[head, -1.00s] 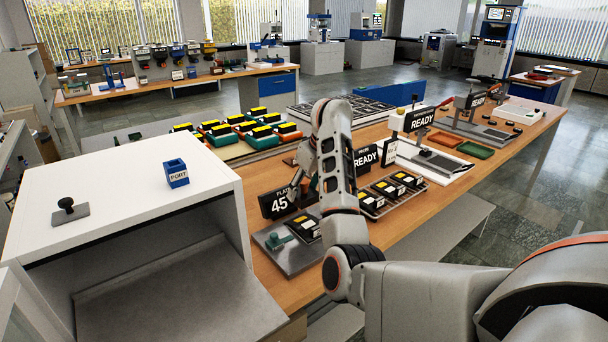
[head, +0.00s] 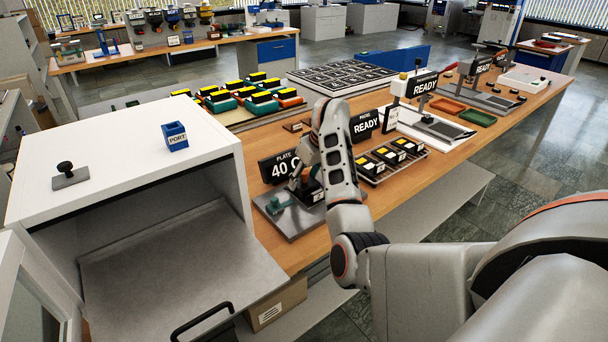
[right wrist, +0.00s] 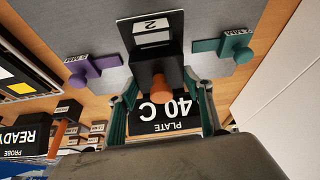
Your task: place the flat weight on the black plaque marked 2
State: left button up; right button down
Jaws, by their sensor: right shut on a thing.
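My right gripper (right wrist: 162,88) shows in the right wrist view with a green-sided finger on each side of a black block with an orange knob (right wrist: 163,85). It is shut on this block, which looks like the flat weight. The black plaque marked 2 (right wrist: 152,22) lies on a grey metal plate, right beside the block in the picture. The block covers part of it, and I cannot tell whether the two touch. In the head view my right gripper (head: 300,184) is partly hidden by my own arm, over the grey plate (head: 290,225). My left gripper is not in view.
A sign reading 40 C (head: 280,168) stands behind the plate. A purple piece (right wrist: 82,71) and a green piece (right wrist: 231,48) lie beside the plaque. A tray of black blocks (head: 424,153) stands to the right. A white cabinet (head: 115,140) stands at left.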

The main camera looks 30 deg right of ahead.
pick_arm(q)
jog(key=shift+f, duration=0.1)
pick_arm(e)
jog(key=shift+w+r, duration=0.1)
jog(key=c, duration=1)
grip_release()
jog(key=shift+o, duration=0.2)
jog(key=shift+r, duration=0.15)
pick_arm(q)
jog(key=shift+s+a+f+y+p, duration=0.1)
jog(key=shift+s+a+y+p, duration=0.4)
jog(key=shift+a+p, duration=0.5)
pick_arm(e)
jog(key=v, duration=1.1)
jog(key=shift+s+r, duration=0.25)
jog(key=shift+r, duration=0.05)
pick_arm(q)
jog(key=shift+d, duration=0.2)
